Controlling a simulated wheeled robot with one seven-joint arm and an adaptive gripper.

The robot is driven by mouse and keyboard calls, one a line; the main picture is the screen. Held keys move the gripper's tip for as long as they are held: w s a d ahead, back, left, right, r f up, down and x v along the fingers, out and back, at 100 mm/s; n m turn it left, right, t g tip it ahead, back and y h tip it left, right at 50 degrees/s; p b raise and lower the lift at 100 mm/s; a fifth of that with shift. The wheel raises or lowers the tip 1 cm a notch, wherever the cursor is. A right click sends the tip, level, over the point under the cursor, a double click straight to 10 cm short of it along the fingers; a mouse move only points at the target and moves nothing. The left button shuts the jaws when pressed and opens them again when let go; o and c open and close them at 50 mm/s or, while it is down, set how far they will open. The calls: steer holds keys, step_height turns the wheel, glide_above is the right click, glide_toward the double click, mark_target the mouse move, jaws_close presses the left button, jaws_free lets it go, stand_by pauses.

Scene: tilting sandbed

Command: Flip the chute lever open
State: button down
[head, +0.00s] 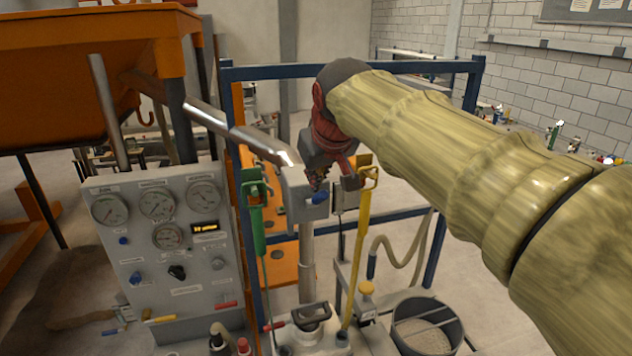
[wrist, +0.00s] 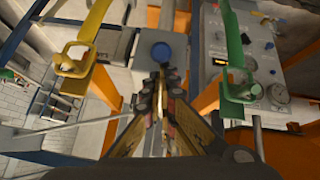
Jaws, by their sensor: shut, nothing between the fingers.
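Two upright levers flank a grey box (head: 300,190) at the end of a silver pipe: a green one (head: 257,220) on its left and a yellow one (head: 358,250) on its right. Which one is the chute lever, I cannot tell. In the wrist view the yellow lever (wrist: 88,35) is on the left and the green lever (wrist: 234,50) on the right. A blue knob (head: 320,197) on the box shows just beyond my fingertips in the wrist view (wrist: 161,52). My gripper (head: 318,178) is shut and empty, between the levers; contact with the box is unclear.
A grey gauge panel (head: 165,240) with dials and knobs stands at left, below an orange sandbed (head: 80,65). A blue frame (head: 350,71) surrounds the levers. A grey bucket (head: 427,325) stands on the floor at lower right.

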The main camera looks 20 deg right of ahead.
mark_target(320, 201)
steer(key=shift+s+f+t+b, duration=0.35)
steer(key=shift+t+b, duration=0.05)
steer(key=shift+b, duration=1.15)
steer(key=s+f+t+b, duration=0.1)
steer(key=t+b, duration=0.1)
steer(key=b, duration=0.5)
steer(key=s+f+t+b, duration=0.1)
steer(key=f+b, duration=0.1)
steer(key=b, duration=0.5)
steer(key=shift+s+t+b, duration=0.3)
steer(key=shift+t, duration=0.1)
step_height(320, 201, down, 6)
steer(key=s+t+b, duration=0.2)
steer(key=t+b, duration=0.3)
steer(key=b, duration=1.6)
steer(key=shift+b, duration=0.35)
steer(key=shift+f+b, duration=0.25)
steer(key=shift+b, duration=0.1)
